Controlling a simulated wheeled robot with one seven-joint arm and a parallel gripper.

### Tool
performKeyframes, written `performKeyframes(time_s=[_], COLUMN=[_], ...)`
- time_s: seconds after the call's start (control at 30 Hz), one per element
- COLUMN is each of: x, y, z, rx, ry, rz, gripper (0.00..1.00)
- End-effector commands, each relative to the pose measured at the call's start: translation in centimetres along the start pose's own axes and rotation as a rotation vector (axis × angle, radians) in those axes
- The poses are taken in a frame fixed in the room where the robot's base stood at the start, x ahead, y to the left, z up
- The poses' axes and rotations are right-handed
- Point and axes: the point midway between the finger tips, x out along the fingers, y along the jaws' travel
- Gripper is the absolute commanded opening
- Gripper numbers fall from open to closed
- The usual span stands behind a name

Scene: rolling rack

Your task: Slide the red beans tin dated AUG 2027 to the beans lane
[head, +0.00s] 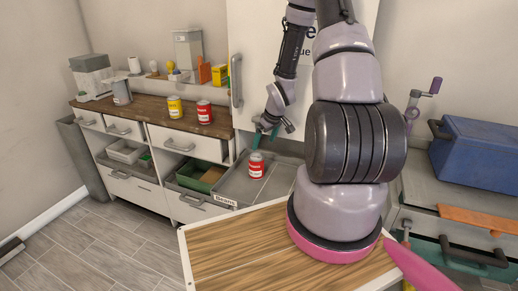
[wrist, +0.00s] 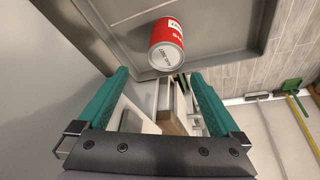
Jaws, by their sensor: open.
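A red tin with a white label (head: 256,166) stands in the grey rack tray (head: 285,178). In the wrist view the same red tin (wrist: 170,32) shows its pale end with small dark upside-down print, too small to read surely. A BEANS label (head: 226,200) is on the tray's front edge at the left. A thin divider runs along the tray floor. My gripper (head: 265,136) is open and empty, just above and behind the tin. In the wrist view its teal fingers (wrist: 160,74) are spread, and the tin lies beyond their tips, apart from them.
A second red tin (head: 204,112) and a yellow tin (head: 175,107) stand on the wooden counter (head: 150,118). Open drawers with bins (head: 198,177) are below. A blue cooler (head: 475,155) stands at the right. The tray's raised walls enclose the tin.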

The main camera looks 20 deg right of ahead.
Motion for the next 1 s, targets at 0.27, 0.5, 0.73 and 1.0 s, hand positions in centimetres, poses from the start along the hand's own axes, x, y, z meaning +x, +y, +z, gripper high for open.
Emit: performKeyframes(time_s=[0.27, 0.5, 0.73, 1.0], x=[4.7, 7.1, 11.4, 14.8], y=[-0.9, -1.3, -1.4, -1.6], z=[2.2, 2.3, 2.3, 2.1], rx=[-0.035, -0.040, -0.039, -0.039], ry=[0.014, 0.015, 0.014, 0.017], rz=[-0.052, -0.057, -0.056, -0.054], gripper=[1.00, 1.00, 1.00, 1.00])
